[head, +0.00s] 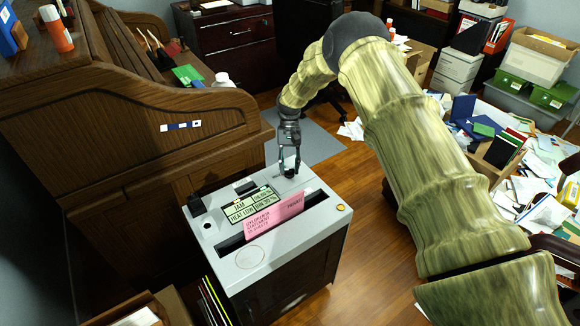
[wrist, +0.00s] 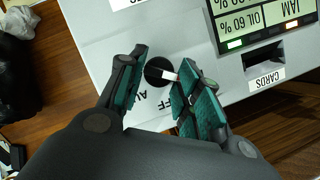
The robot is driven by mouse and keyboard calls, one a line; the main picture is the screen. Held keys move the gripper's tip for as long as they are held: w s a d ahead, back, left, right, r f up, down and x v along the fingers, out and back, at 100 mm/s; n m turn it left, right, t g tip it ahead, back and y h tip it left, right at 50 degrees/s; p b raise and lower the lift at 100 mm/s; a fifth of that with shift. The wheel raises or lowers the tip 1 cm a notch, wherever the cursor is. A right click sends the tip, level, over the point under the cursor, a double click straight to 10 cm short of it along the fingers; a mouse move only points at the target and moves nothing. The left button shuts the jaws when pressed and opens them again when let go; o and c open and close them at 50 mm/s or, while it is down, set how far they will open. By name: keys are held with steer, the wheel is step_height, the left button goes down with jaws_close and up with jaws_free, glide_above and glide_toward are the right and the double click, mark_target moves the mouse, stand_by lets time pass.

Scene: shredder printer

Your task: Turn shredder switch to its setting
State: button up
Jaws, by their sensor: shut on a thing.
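The shredder (head: 318,225) has a light grey top and a dark cabinet. Its switch (wrist: 157,69) is a round black knob with a white pointer mark, which points right toward one finger in the wrist view. Upside-down lettering beside the knob is partly covered; "FF" and "AU" show. My gripper (head: 289,170) reaches down to the far right part of the shredder top. In the wrist view its green-padded fingers (wrist: 161,66) stand either side of the knob and are shut on it. In the head view my fingers hide the knob.
A pink paper (head: 275,216) stands in the shredder slot beside a display panel (head: 250,204). A wooden roll-top desk (head: 130,105) stands close on the left. Papers and boxes (head: 505,150) clutter the right floor; some bare wood floor lies between.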

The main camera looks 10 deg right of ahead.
steer(key=shift+n, duration=0.6)
steer(key=o, duration=1)
steer(key=v, duration=1.2)
steer(key=shift+a, duration=0.15)
